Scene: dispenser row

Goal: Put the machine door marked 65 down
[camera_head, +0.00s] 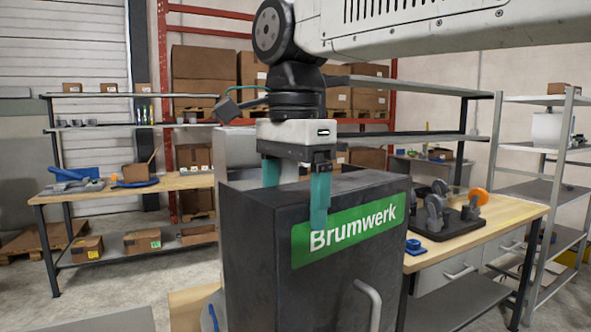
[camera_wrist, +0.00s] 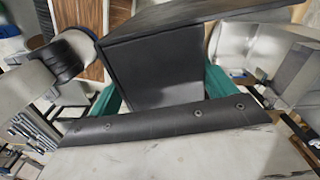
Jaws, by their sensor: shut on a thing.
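The dark machine door (camera_head: 253,262) stands upright in the head view, with a green "Brumwerk" label (camera_head: 345,236) on its front and a pale curved handle (camera_head: 371,302) low at right. I see no number 65 on it. My gripper (camera_head: 294,204) points down at its top, one teal finger in front of the label, the other at the far side. The gripper is shut on this dark body. In the wrist view the dark body (camera_wrist: 158,72) lies between the teal fingers. Its lower end is cut off in the head view, so its hinge and base are hidden.
A wooden-topped bench (camera_head: 478,226) with a black fixture (camera_head: 450,222) stands close on the right. A bench (camera_head: 120,190) with blue items and boxes stands at the left. Grey shelving (camera_head: 548,187) is at far right. Bare floor shows at the lower left.

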